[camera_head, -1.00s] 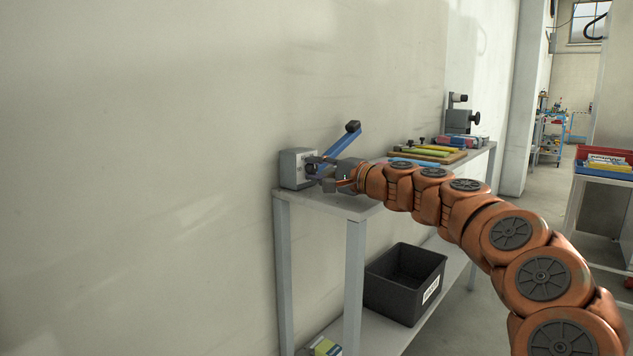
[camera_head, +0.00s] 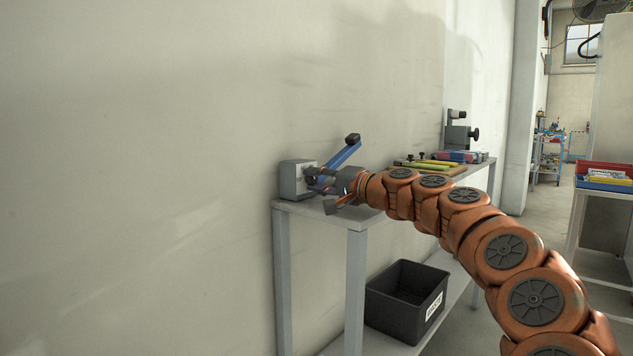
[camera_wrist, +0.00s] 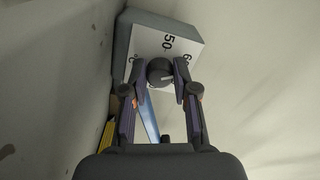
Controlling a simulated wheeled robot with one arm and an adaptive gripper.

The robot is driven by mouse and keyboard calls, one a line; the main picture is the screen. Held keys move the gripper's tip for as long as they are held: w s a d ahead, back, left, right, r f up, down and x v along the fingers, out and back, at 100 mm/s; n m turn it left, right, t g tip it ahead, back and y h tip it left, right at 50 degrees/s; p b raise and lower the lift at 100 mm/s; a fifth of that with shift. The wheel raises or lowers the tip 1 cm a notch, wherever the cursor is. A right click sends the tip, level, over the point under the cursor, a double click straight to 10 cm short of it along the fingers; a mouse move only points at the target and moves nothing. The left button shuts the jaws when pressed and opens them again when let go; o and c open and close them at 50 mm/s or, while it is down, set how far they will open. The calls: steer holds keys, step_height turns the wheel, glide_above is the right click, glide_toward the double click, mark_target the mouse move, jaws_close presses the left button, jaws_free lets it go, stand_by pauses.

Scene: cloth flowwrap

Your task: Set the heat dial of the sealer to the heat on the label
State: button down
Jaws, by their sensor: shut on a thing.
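The sealer's grey box (camera_head: 293,180) stands at the left end of the table against the wall, with its blue arm (camera_head: 343,157) raised at a slant. In the wrist view its white dial face (camera_wrist: 143,47) shows the number 50 and part of another number starting with 6. A round dark dial knob (camera_wrist: 159,71) with a light pointer mark sits between my fingertips. My gripper (camera_wrist: 161,77) is shut on the knob from both sides; it also shows in front of the box in the head view (camera_head: 322,181). The label with the heat is not readable here.
The narrow table (camera_head: 338,218) also bears a board with yellow-green bars (camera_head: 432,164) and a grey device with a crank (camera_head: 459,134) farther back. A dark bin (camera_head: 405,300) stands on the lower shelf. A red and blue crate (camera_head: 604,177) is at the right.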

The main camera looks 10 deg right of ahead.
steer(key=c, duration=0.9)
jaws_free()
steer(key=shift+s, duration=0.1)
steer(key=v, duration=1.2)
steer(key=shift+a, duration=0.1)
